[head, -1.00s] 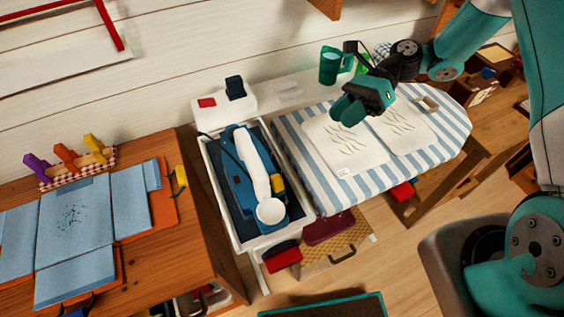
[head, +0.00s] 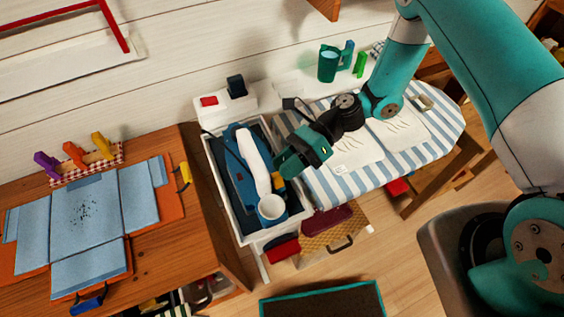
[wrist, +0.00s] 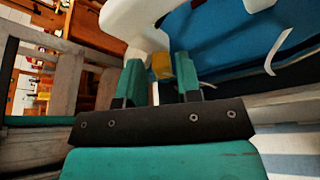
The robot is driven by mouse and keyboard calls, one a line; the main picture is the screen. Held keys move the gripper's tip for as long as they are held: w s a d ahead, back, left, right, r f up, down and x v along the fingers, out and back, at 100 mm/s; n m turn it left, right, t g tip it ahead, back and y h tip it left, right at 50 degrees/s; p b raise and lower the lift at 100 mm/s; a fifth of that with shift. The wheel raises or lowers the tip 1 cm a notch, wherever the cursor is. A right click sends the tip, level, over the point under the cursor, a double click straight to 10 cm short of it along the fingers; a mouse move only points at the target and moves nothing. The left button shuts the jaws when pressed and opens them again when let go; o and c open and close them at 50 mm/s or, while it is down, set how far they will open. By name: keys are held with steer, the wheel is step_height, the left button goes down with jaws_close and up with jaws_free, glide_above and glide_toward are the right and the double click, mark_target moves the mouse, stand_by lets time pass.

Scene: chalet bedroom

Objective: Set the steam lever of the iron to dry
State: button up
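The iron (head: 240,188) lies in the white-rimmed tray (head: 216,188), with a blue body and a long white handle (head: 253,160). A round white cup-like part (head: 271,207) is at its near end. A small yellow piece (head: 278,183), which looks like the steam lever, is on the right side of the iron. My gripper (head: 284,166) is just above and right of the iron. In the wrist view, my gripper (wrist: 160,66) has its fingers apart, with the yellow piece (wrist: 161,67) seen beyond and between the tips. I cannot tell whether they touch it. The lever's setting is not readable.
A striped ironing board (head: 350,181) with white cloths stands right of the tray. A green mug (head: 329,64) is behind it. A white box (head: 222,108) stands behind the tray.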

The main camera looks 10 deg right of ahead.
steer(key=shift+s+a+f, duration=0.25)
steer(key=shift+s+a, duration=0.05)
steer(key=shift+a, duration=0.2)
jaws_close()
